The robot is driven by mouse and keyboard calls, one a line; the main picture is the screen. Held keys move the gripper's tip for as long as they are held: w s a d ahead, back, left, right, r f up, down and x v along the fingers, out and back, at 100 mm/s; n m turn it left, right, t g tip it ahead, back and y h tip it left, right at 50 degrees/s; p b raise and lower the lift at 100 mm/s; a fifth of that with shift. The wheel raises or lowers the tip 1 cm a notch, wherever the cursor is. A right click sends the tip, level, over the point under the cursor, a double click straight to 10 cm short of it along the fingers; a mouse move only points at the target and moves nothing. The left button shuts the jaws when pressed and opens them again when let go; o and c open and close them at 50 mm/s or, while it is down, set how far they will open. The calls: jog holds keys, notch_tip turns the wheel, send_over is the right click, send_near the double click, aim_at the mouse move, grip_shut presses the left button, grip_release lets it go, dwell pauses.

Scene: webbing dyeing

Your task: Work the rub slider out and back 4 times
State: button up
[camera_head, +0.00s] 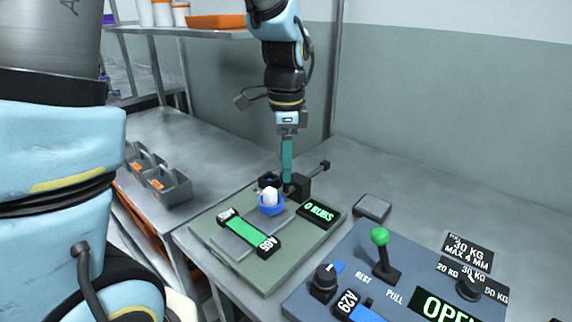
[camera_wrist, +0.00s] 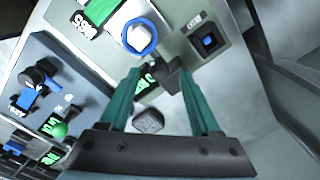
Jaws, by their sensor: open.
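The rub tester is a green base plate (camera_head: 262,277) bearing a green webbing strip (camera_head: 247,236) marked A66. A white peg in a blue ring (camera_head: 271,207) stands at the strip's far end; the blue ring also shows in the wrist view (camera_wrist: 153,47). Behind it is a dark block (camera_head: 299,187) with a rod and knob (camera_head: 325,164). The display (camera_head: 319,212) reads 0 RUBS. My gripper (camera_head: 287,184) points down just behind the peg, by the dark block. In the wrist view my gripper (camera_wrist: 164,76) has its fingers apart, with the dark block between the tips; contact cannot be told.
A blue-grey panel (camera_head: 345,252) with a green-knobbed lever (camera_head: 380,237) and dials stands at the front right. A small grey pad (camera_head: 372,208) lies behind it. Grey bins (camera_head: 169,187) stand at left. The bench at right rear is clear.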

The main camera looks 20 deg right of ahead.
jog(key=shift+f, duration=0.7)
grip_shut()
dwell(1.0)
